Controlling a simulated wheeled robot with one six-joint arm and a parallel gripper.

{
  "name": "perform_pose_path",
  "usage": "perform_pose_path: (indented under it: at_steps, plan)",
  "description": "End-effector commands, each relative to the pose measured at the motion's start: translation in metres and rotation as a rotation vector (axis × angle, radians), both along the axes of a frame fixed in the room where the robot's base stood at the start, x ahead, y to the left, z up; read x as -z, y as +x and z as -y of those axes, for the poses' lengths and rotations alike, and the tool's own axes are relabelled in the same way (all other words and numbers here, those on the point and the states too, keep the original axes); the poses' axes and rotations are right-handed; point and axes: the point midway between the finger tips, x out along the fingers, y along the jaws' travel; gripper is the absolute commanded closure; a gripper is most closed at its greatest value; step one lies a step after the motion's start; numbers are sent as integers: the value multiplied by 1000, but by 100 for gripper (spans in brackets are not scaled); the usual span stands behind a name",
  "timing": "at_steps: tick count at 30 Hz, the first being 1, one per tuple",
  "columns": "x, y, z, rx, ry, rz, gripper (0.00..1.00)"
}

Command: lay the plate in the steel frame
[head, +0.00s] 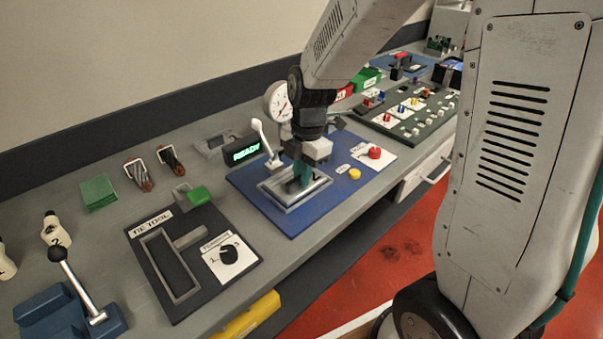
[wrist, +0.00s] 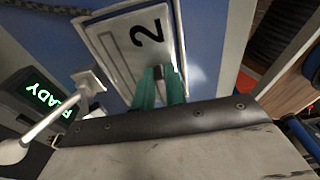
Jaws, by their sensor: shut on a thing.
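A pale grey plate (wrist: 122,42) marked with a black "2" lies under my gripper in the wrist view. My gripper (wrist: 159,88) has green fingers shut on a small dark part at the plate's middle. In the head view my gripper (head: 301,178) points down over the steel frame (head: 275,198), which is on a blue board. The plate is at the frame's opening; whether it rests fully down inside cannot be told. My fingers hide part of the plate and frame.
A white-handled lever (head: 262,138) and a lit READY display (head: 242,150) stand beside the frame, with a dial gauge (head: 279,102) behind. A yellow button (head: 354,174) and red button (head: 375,152) are to the right. A dark TIE TOOL board (head: 205,290) lies left.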

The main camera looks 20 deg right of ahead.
Motion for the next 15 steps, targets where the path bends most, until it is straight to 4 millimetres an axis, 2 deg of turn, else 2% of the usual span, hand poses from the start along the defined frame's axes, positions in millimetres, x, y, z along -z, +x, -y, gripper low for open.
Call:
perform_pose_path:
  at_steps: [4, 5, 6, 7, 15]
  plan:
    - [3, 0, 0, 0, 0, 0, 100]
    - [3, 0, 0, 0, 0, 0, 82]
    - [3, 0, 0, 0, 0, 0, 71]
    - [3, 0, 0, 0, 0, 0, 66]
    - [2, 0, 0, 0, 0, 0, 66]
